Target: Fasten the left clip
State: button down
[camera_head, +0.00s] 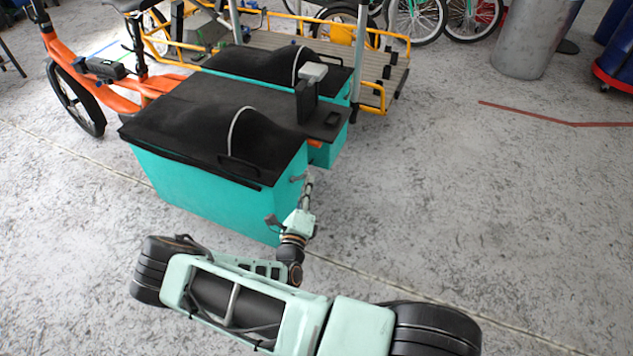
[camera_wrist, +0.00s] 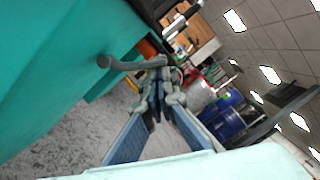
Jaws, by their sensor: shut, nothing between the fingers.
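The teal cargo box (camera_head: 205,190) with a black lid (camera_head: 195,120) fills the middle of the head view. Its side wall (camera_wrist: 60,70) shows large at the left of the wrist view. A grey rod-like piece, perhaps the clip (camera_wrist: 125,64), sticks out from that wall. In the head view it is a small grey peg (camera_head: 297,178) at the box's near right corner. My gripper (camera_head: 308,176) is shut and empty beside this corner. In the wrist view, my fingertips (camera_wrist: 160,80) meet just at or behind the rod's free end; I cannot tell whether they touch it.
A second teal box (camera_head: 325,155) stands behind, with a grey and black block (camera_head: 308,90) by the lids. The orange cargo bike frame (camera_head: 115,95) is at the back left. A grey bin (camera_head: 535,40) stands far right.

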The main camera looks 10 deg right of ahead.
aim_at(301, 176)
jog(key=n+p, duration=0.1)
jog(key=a+r+n, duration=0.1)
jog(key=w+r+n+p, duration=0.1)
jog(key=n, duration=0.1)
jog(key=shift+a+r+g+y+p, duration=0.15)
jog(key=shift+a+g+y+p, duration=0.15)
jog(key=shift+g, duration=0.1)
jog(key=shift+w+a+r, duration=0.1)
jog(key=shift+a+r, duration=0.05)
jog(key=shift+a, duration=0.05)
jog(key=shift+w+p, duration=0.1)
jog(key=shift+p, duration=0.25)
